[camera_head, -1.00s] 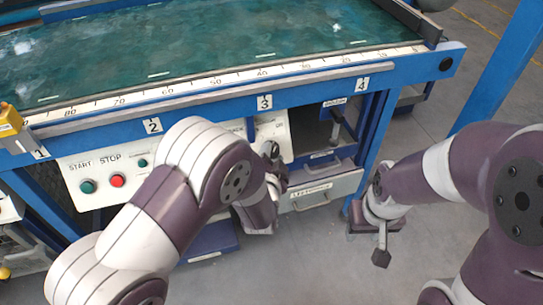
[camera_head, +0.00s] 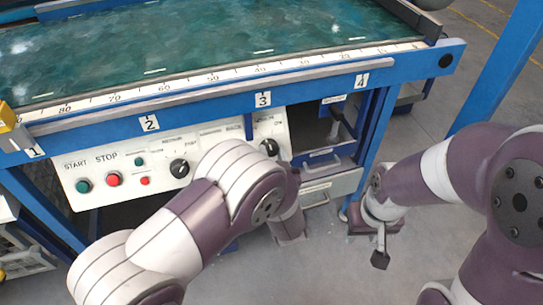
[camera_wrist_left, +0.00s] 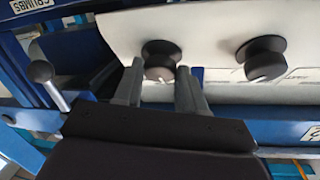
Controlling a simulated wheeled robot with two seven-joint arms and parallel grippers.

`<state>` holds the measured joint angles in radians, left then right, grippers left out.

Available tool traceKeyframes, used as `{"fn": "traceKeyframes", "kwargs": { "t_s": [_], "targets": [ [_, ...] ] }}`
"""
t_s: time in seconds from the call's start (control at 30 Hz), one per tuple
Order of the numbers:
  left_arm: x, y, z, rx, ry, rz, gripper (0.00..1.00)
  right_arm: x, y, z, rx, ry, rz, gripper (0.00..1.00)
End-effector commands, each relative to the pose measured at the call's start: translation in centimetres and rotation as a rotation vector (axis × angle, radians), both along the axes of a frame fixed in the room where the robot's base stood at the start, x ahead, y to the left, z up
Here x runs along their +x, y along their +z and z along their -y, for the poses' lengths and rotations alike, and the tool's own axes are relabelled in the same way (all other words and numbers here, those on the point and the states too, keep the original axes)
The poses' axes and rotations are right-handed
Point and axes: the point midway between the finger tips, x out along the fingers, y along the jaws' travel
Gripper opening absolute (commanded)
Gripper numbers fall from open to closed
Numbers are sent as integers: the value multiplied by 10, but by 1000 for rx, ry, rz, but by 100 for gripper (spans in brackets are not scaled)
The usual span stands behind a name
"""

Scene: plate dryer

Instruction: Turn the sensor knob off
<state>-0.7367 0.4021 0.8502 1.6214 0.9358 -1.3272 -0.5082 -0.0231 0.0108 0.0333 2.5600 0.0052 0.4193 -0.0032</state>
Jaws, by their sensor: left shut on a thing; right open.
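The control panel (camera_head: 215,150) carries two black knobs. The right-hand knob (camera_head: 269,147) shows just above my left arm in the head view. It is also in the left wrist view (camera_wrist_left: 161,60), where the picture is turned about. My left gripper (camera_wrist_left: 158,88) has one finger on each side of this knob and is shut on it. In the head view its fingers are hidden behind my arm. The other knob (camera_head: 180,168) stands apart to the left, untouched; the wrist view shows it too (camera_wrist_left: 261,57). My right gripper (camera_head: 372,235) is open and empty, away from the panel.
A green START button (camera_head: 83,186) and a red STOP button (camera_head: 113,180) sit at the panel's left. A lever (camera_head: 342,122) stands right of the panel, with a drawer (camera_head: 318,190) below. The blue table frame (camera_head: 205,112) runs above.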

Motion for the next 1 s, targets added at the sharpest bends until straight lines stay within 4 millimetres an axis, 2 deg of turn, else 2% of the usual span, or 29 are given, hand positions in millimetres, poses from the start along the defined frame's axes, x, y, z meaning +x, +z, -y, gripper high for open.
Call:
{"fn": "traceKeyframes", "kwargs": {
  "t_s": [0.5,1.0],
  "targets": [
    [1,-1,3,-251,152,79,10,0,-1,0,0,0,0,43],
    [1,-1,4,-293,177,92,10,0,-1,0,0,0,0,43]
  ]
}}
